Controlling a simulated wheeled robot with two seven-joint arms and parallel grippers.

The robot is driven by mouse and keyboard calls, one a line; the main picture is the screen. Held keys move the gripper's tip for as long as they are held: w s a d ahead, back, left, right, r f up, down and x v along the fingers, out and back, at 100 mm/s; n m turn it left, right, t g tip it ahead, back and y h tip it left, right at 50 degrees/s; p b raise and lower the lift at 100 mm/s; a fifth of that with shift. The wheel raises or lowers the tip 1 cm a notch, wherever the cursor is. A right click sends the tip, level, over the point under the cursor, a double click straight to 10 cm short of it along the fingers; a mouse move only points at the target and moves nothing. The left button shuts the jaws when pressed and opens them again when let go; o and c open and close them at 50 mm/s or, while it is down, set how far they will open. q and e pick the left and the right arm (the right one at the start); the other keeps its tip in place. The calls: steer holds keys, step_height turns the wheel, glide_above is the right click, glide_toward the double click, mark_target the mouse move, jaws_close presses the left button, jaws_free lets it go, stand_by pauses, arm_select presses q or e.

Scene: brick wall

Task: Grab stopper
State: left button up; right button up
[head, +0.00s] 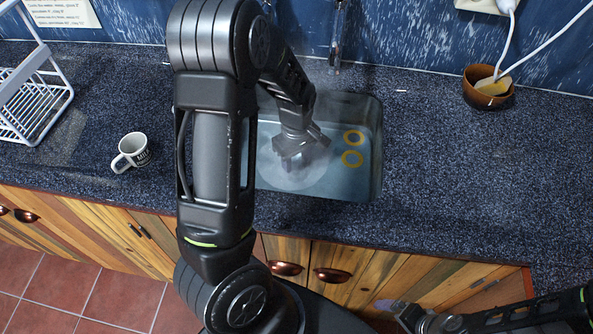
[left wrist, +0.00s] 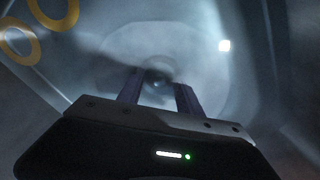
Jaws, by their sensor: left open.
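My left gripper (head: 303,160) is down inside the sink (head: 367,112), over a pale round area near its middle. In the left wrist view the two fingers of my left gripper (left wrist: 160,90) are apart. A small dark round spot (left wrist: 157,77) shows between and beyond the fingertips. It may be the stopper or the drain; the blur hides which, and whether the fingers touch it. In the head view the arm and gripper hide that spot. My right gripper (head: 397,309) is low at the right, in front of the cabinets, and too small to read.
A white mug (head: 132,151) and a dish rack (head: 30,100) stand left of the sink. A brown pot (head: 488,88) is at the back right. The counter (head: 455,165) right of the sink is clear.

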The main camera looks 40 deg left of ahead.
arm_select(q)
jaws_close()
stand_by(0.5)
